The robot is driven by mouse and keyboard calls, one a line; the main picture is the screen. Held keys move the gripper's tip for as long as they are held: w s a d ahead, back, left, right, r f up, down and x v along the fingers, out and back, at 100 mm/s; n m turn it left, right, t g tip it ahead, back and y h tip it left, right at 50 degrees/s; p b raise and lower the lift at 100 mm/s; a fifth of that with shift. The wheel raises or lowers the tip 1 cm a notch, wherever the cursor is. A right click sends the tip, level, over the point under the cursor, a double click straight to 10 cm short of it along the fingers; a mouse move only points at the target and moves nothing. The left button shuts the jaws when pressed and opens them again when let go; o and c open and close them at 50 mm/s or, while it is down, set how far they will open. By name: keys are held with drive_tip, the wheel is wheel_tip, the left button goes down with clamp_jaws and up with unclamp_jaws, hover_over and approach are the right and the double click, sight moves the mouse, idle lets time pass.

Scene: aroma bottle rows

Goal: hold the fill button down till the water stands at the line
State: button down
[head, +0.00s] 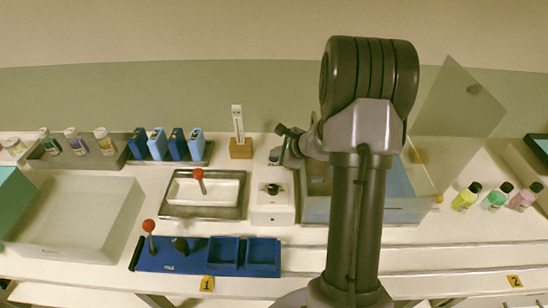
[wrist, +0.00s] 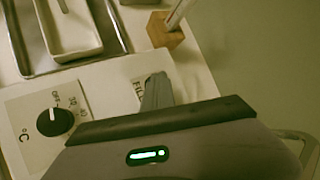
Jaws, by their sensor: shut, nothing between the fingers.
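A white control box (head: 272,216) with a black dial stands mid-bench; it also shows in the wrist view (wrist: 22,112). A partly covered "FILL" label (wrist: 137,91) is on its panel. My gripper (head: 276,157) is shut and empty over the box's far end. In the wrist view its fingertips (wrist: 157,82) are right beside the label and hide the button, so I cannot tell whether they touch or press it. A clear tank (head: 408,212) with a bluish inside stands right of the box, largely behind my arm. I cannot make out the water level or the line.
A thermometer in a wooden block (head: 240,149) stands just behind the box. A metal tray (head: 200,212) with a white dish is to its left. A raised clear lid (head: 455,115) stands over the tank's right side. Several bottles and blue packs line the back left.

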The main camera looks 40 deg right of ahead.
sight(276, 160)
idle(0.7)
drive_tip(key=shift+r+p, duration=0.45)
drive_tip(key=shift+r, duration=0.35)
wheel_tip(276, 160, up, 5)
drive_tip(key=p, duration=0.3)
drive_tip(key=shift+r+p, duration=0.1)
drive_tip(key=shift+p, duration=0.3)
